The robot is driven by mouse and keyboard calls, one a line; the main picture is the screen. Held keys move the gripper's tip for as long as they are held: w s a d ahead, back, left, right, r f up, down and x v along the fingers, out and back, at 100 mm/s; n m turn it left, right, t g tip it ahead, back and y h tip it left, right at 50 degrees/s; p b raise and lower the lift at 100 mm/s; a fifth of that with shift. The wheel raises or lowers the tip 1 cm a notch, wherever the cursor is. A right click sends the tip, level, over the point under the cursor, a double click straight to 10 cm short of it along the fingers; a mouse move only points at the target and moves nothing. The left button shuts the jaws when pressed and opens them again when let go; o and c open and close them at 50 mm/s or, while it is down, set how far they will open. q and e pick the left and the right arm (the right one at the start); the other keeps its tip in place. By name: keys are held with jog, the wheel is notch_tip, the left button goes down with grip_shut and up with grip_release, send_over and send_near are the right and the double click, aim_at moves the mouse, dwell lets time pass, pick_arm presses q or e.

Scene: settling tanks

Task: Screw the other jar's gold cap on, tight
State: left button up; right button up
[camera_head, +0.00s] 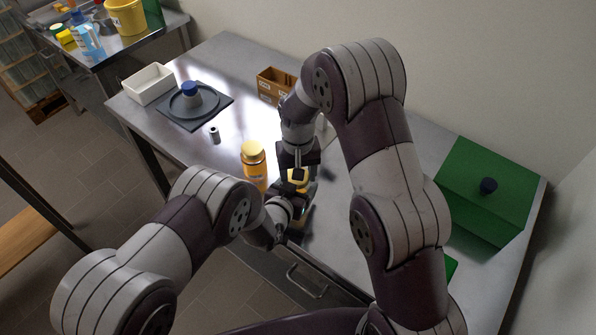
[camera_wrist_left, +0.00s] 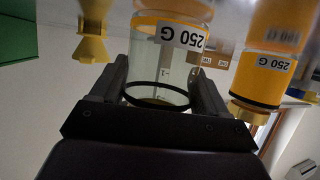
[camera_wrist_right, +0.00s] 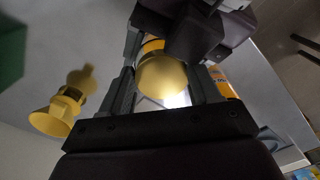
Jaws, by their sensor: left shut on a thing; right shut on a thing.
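A clear jar (camera_wrist_left: 160,70) with a white "250 G" label is between the fingers of my left gripper (camera_wrist_left: 158,88). In the head view, my left gripper stays low beside that jar, which the arms mostly hide. My right gripper (camera_head: 299,172) is above it, shut on a gold cap (camera_head: 297,180). The gold cap (camera_wrist_right: 162,76) also shows between the fingers in the right wrist view. The cap is at the jar's top; whether its thread is seated cannot be seen. Another jar (camera_head: 254,172), orange with a gold cap, stands upright just left of the grippers.
A yellow funnel-shaped thing (camera_wrist_right: 56,112) stands near the grippers. A brown box (camera_head: 274,84), a dark mat (camera_head: 218,118) with a blue-topped thing, a white tray (camera_head: 148,84) and a small cylinder (camera_head: 214,135) are farther back. A green box (camera_head: 490,180) is at right.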

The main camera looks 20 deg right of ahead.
pick_arm(q)
grip_shut()
pick_arm(e)
jog(key=m, duration=0.4)
jog(key=shift+a, duration=0.15)
jog(key=m, duration=0.6)
jog(key=shift+w+a, duration=0.15)
jog(key=shift+w, duration=0.05)
jog(key=o, duration=1)
jog(key=shift+r, duration=2.25)
jog(key=shift+c, duration=0.3)
